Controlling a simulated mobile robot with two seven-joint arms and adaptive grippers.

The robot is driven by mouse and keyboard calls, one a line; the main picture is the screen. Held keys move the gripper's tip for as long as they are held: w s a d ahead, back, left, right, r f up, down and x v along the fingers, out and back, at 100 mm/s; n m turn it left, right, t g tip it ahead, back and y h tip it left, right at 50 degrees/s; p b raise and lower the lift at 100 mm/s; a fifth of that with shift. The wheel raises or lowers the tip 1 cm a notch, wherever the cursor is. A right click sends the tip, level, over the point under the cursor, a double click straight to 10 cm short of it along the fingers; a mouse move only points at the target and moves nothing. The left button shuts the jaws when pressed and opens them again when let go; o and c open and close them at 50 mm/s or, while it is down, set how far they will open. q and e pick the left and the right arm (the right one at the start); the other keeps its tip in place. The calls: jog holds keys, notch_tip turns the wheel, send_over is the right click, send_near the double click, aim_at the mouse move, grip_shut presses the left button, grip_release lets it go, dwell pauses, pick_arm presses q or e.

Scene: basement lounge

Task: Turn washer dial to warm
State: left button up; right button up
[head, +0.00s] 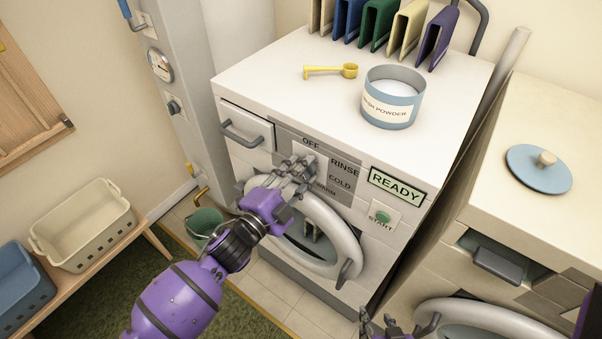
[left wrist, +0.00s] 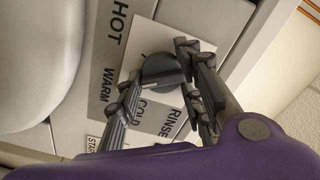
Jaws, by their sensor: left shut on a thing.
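The white washer (head: 290,60) has a grey dial panel on its front, marked OFF, RINSE, COLD and WARM in the head view. My left gripper (head: 304,166) is at this panel and covers the dial there. In the left wrist view the dark round dial (left wrist: 163,73) sits between the two fingers of my left gripper (left wrist: 158,84), which is shut on it. The labels HOT, WARM, COLD and RINSE show around it. I cannot tell clearly which label the dial points to. My right gripper (head: 398,322) is at the bottom edge, fingers apart and empty.
A READY display (head: 396,187) and a green START button (head: 383,216) are right of the panel. The round washer door (head: 347,240) is just below my left gripper. A second machine (head: 545,110) stands at right.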

pick_arm(q)
jog(key=shift+s+d+f, duration=0.15)
jog(key=shift+s+f, duration=0.05)
jog(key=shift+f, duration=0.05)
dwell(0.3)
jog(key=o, duration=1)
jog(key=shift+w+d, duration=0.1)
jog(key=shift+r, duration=0.1)
jog(key=shift+a, duration=0.25)
jog(key=v, duration=1.1)
jog(key=shift+s, duration=0.45)
jog(key=shift+a, duration=0.1)
